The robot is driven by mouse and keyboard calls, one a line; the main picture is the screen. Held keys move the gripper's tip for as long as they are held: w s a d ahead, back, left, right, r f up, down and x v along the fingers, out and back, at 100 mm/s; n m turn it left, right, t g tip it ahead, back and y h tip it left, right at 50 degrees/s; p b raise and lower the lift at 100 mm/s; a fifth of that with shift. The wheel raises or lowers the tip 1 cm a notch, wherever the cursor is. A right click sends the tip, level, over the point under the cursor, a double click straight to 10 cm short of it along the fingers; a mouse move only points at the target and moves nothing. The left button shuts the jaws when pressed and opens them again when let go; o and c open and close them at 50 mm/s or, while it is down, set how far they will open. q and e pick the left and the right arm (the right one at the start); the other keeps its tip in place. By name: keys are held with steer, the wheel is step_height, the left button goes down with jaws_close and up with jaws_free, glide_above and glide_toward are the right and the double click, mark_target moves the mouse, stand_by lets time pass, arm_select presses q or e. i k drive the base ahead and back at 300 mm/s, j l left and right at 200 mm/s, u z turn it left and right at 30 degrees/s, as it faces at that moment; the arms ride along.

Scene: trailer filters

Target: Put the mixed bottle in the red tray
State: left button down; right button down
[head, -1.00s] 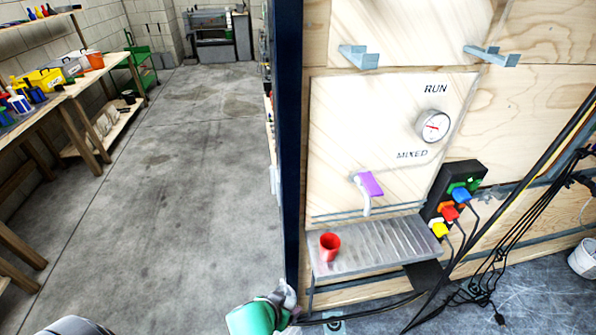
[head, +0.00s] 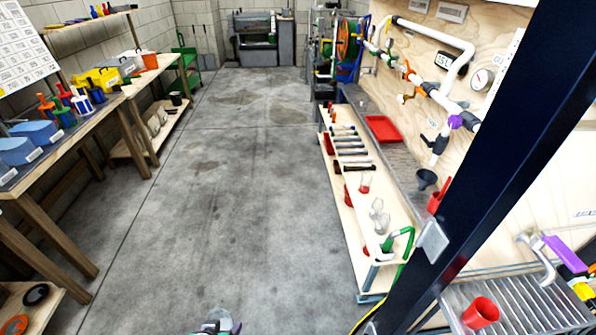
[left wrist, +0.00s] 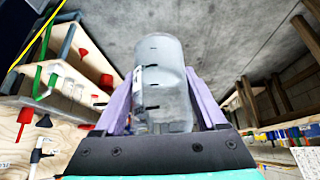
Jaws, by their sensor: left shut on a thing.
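My left gripper (head: 215,326) shows only in part at the bottom edge of the head view. In the left wrist view its two purple fingers (left wrist: 160,88) are shut on a clear bottle (left wrist: 162,60) with dark marks on its side. The bottle looks nearly empty or holds clear liquid; I cannot tell which. The red tray (head: 383,130) lies flat on the grey metal counter at the right of the head view, beyond the dark post and well away from the gripper. It looks empty. My right gripper is not in view.
A dark blue post (head: 490,165) stands between the counter and a drip grate with a red cup (head: 481,312). A low wooden shelf (head: 395,262) with tools and clear vessels runs below the counter. A workbench (head: 75,142) stands left. The floor between is clear.

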mark_target(382, 137)
steer(key=i+j, duration=0.15)
steer(key=i, duration=0.45)
steer(key=i+j, duration=0.2)
steer(key=i, duration=0.4)
steer(key=i+j, duration=0.15)
steer(key=i, duration=0.5)
steer(key=i+j, duration=0.2)
steer(key=i, duration=0.4)
steer(key=i+z, duration=0.35)
steer(key=i, duration=0.15)
steer(key=i+j+z, duration=0.2)
steer(key=i+z, duration=0.15)
steer(key=i+j+z, duration=0.35)
steer(key=i, duration=0.2)
steer(key=i+z, duration=0.2)
steer(key=z, duration=0.25)
steer(key=i+z, duration=0.2)
steer(key=z, duration=0.3)
steer(key=i+j+z, duration=0.15)
steer(key=z, duration=0.3)
steer(key=i+j+z, duration=0.15)
steer(key=z, duration=0.35)
steer(key=i+j+z, duration=0.1)
steer(key=j+z, duration=0.35)
steer(key=l, duration=0.1)
